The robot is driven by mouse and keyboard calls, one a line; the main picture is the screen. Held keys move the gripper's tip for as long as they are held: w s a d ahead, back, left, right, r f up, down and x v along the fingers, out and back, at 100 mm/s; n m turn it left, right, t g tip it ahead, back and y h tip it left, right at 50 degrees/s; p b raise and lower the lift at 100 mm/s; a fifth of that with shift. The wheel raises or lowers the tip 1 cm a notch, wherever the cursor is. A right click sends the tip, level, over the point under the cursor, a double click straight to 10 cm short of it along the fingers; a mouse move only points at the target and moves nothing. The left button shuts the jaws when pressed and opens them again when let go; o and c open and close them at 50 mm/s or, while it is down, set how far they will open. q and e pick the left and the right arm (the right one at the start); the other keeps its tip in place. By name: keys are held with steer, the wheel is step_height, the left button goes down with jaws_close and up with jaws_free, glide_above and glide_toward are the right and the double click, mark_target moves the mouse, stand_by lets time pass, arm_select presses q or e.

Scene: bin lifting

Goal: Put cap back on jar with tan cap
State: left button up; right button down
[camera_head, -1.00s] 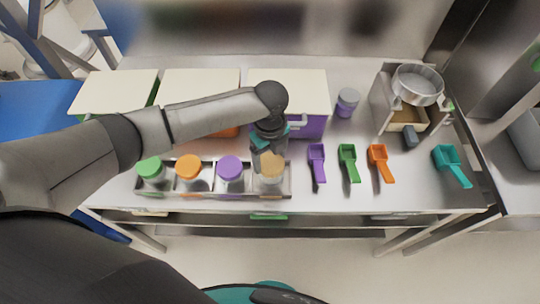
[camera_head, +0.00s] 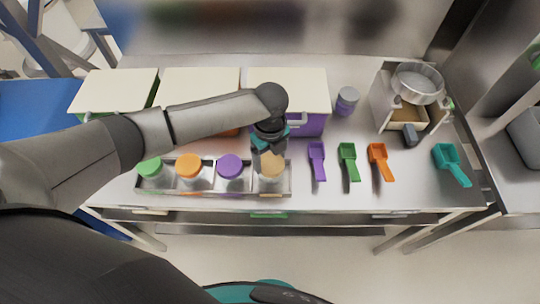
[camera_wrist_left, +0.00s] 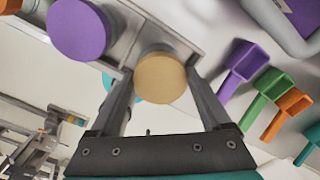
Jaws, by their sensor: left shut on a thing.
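The jar with the tan cap (camera_head: 270,185) stands in the rightmost compartment of the metal tray (camera_head: 215,195). The round tan cap (camera_head: 272,164) is over its mouth; I cannot tell whether it touches the rim. My left gripper (camera_head: 268,157) reaches down from above and is shut on the tan cap. In the left wrist view, the tan cap (camera_wrist_left: 160,78) sits between the two fingers of my left gripper (camera_wrist_left: 160,70). The cap hides most of the jar there. My right gripper is not in view.
Jars with green (camera_head: 149,167), orange (camera_head: 188,166) and purple (camera_head: 230,167) caps stand left in the same tray. Purple (camera_head: 317,160), green (camera_head: 349,160), orange (camera_head: 380,163) and teal (camera_head: 452,165) scoops lie to the right. Lidded bins (camera_head: 290,90) stand behind.

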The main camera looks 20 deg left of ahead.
arm_select(q)
steer(key=shift+f, duration=0.35)
stand_by(0.6)
stand_by(0.7)
steer(key=o, duration=1.1)
steer(key=shift+p, duration=0.3)
steer(key=shift+r+p, duration=3.5)
steer(key=shift+p, duration=0.1)
